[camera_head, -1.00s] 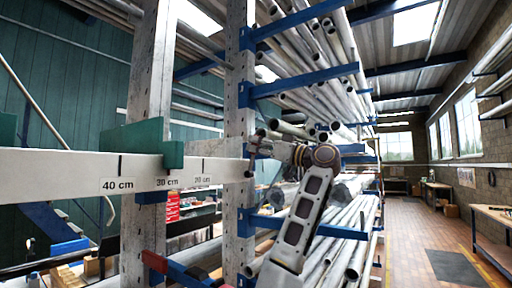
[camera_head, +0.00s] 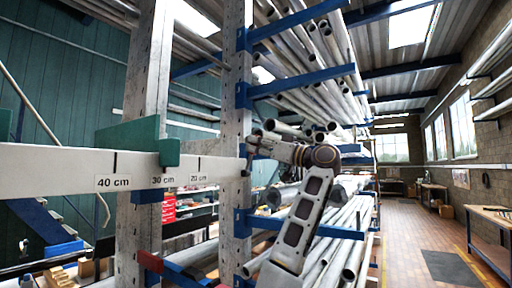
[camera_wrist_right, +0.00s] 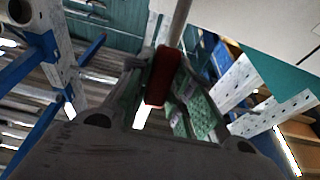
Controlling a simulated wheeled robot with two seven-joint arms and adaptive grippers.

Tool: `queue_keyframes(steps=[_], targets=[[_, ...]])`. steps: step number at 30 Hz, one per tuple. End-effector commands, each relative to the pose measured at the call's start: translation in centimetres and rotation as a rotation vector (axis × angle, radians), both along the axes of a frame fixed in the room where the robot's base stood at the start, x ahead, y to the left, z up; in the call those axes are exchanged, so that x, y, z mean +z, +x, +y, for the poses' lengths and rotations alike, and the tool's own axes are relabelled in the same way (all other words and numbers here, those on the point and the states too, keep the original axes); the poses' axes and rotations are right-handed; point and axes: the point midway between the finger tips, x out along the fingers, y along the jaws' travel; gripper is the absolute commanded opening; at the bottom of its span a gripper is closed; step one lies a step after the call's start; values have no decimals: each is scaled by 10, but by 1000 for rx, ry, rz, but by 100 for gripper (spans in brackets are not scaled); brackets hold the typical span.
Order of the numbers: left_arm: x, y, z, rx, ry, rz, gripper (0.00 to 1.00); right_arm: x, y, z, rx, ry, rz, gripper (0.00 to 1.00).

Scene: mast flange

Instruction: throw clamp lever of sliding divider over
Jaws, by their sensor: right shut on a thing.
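A white beam (camera_head: 60,172) marked 40, 30 and 20 cm runs across the left of the head view. A green divider plate (camera_head: 135,135) straddles it by the 30 cm mark. My right gripper (camera_head: 252,147) is at the beam's right end, small and partly lost against the post. In the right wrist view a red lever handle (camera_wrist_right: 162,76) on a grey rod lies between the fingers of my right gripper (camera_wrist_right: 158,80), which is shut on it. In the head view the lever cannot be made out. My left gripper is not in view.
A perforated grey post (camera_head: 236,100) with blue rack arms (camera_head: 300,85) stands behind my right gripper. Pipes (camera_head: 320,50) lie on the arms above and below my right arm.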

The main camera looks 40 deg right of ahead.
Motion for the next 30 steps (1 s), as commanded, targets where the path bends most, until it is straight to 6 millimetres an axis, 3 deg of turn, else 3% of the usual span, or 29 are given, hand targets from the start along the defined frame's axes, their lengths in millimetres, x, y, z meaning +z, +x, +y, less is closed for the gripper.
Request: queue_keyframes(steps=[30], targets=[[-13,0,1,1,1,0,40,-10,-12,-5,1,-1,4,10]])
